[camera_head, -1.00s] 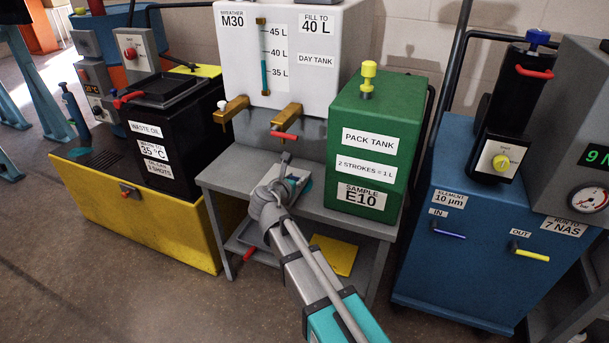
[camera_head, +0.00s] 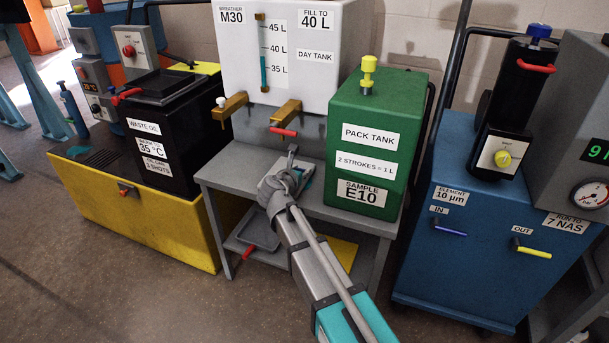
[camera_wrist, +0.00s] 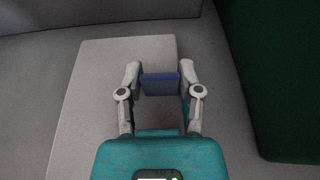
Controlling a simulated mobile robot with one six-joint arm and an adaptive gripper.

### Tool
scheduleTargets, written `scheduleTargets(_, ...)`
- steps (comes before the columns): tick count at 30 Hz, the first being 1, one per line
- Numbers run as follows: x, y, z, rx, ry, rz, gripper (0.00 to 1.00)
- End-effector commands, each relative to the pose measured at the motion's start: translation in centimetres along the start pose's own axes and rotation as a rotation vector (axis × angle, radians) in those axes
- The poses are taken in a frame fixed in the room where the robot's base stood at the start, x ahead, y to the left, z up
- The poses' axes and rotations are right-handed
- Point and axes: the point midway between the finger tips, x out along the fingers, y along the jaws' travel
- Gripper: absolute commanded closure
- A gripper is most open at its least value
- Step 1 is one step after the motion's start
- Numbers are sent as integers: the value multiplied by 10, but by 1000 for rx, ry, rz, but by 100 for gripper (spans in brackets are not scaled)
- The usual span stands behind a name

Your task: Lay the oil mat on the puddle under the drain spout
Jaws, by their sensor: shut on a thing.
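My gripper (camera_wrist: 160,82) is shut on a small blue block (camera_wrist: 160,88), seen between its fingertips in the wrist view. A pale grey square sheet, which looks like the oil mat (camera_wrist: 92,105), spreads under the fingers, and the block appears to be its grip. I cannot tell whether the mat lies flat or is just above the grey bench (camera_head: 225,178). In the head view my wrist covers most of this spot, below the brass drain spout (camera_head: 286,113) with a red lever. No puddle shows; that area is hidden by the mat and my arm.
The green pack tank (camera_head: 372,120) stands on the bench close to the right of my gripper. The black waste oil box (camera_head: 165,115) is left. A grey tray (camera_head: 262,232) and a yellow sheet (camera_head: 345,250) are on the lower shelf. The bench's left front is clear.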

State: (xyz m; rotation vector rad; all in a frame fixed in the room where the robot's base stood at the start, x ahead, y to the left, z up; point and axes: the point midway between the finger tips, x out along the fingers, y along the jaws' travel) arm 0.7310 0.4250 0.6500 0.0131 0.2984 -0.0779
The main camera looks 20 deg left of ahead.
Motion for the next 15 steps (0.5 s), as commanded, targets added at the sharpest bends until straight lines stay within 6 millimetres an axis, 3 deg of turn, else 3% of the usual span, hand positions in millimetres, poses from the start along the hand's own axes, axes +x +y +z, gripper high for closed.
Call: scheduleTargets(15, 1, 1, -6, 0, 0, 0, 100)
